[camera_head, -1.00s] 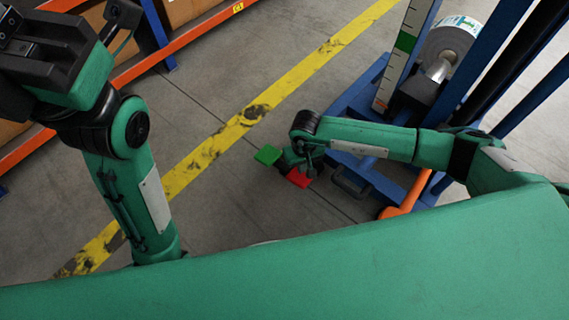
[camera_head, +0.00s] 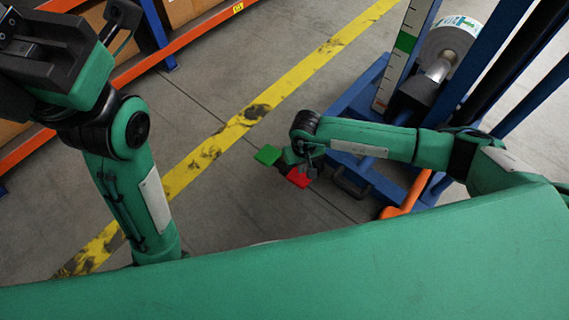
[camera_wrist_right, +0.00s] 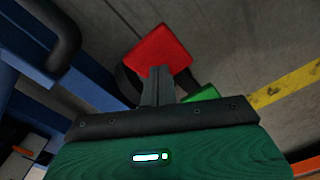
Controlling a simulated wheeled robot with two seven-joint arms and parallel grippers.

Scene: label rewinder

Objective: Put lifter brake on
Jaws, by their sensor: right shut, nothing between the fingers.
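The lifter is a blue wheeled frame (camera_head: 360,100) at the right of the head view. Its red pedal (camera_head: 294,180) and green pedal (camera_head: 267,154) are low by the floor. In the right wrist view the red pedal (camera_wrist_right: 160,48) is just beyond the fingertips and the green pedal (camera_wrist_right: 203,93) is partly hidden behind my gripper. My right gripper (camera_wrist_right: 160,70) is shut and empty, its tips overlapping the red pedal's near edge; I cannot tell whether they touch. My left gripper's body (camera_head: 40,55) is at the upper left; its fingertips do not show clearly.
A silver-white roll (camera_head: 450,42) is on the lifter beside its mast. A dark handle-like bar (camera_wrist_right: 62,45) is left of the pedals in the wrist view. An orange-and-blue rack (camera_head: 160,50) with boxes stands at the upper left. The floor around the yellow line (camera_head: 285,88) is clear.

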